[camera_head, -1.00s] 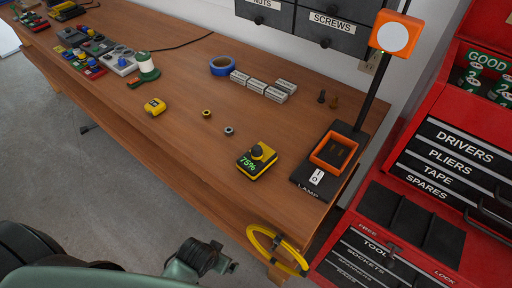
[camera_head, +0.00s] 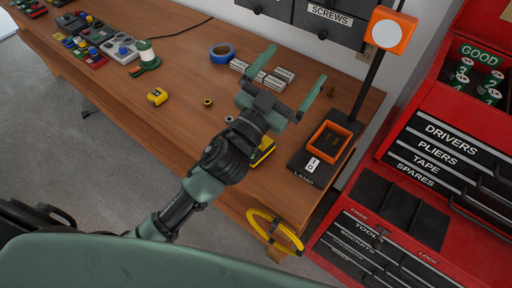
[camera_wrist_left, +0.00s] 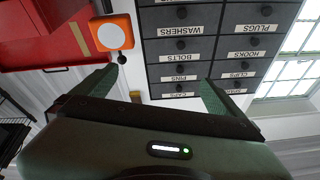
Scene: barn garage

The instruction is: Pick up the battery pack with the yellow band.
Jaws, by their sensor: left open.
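A yellow and black block (camera_head: 262,153) sits on the workbench near its front edge, at the left of the lamp base, largely hidden behind my left arm. I cannot make out a yellow band that marks it as the battery pack. A smaller yellow block (camera_head: 157,96) lies further left. My left gripper (camera_head: 302,60) is open and empty, raised above the bench with its fingers toward the back wall. In the left wrist view the open fingers (camera_wrist_left: 160,76) face the labelled drawers, with nothing between them. My right gripper is not in view.
The lamp (camera_head: 318,160) with an orange-rimmed socket stands at the bench's right end. Blue tape (camera_head: 221,54) and small grey boxes (camera_head: 273,83) lie at the back. A red tool chest (camera_head: 400,170) stands at right. A yellow cable loop (camera_head: 275,231) hangs at the bench's front edge.

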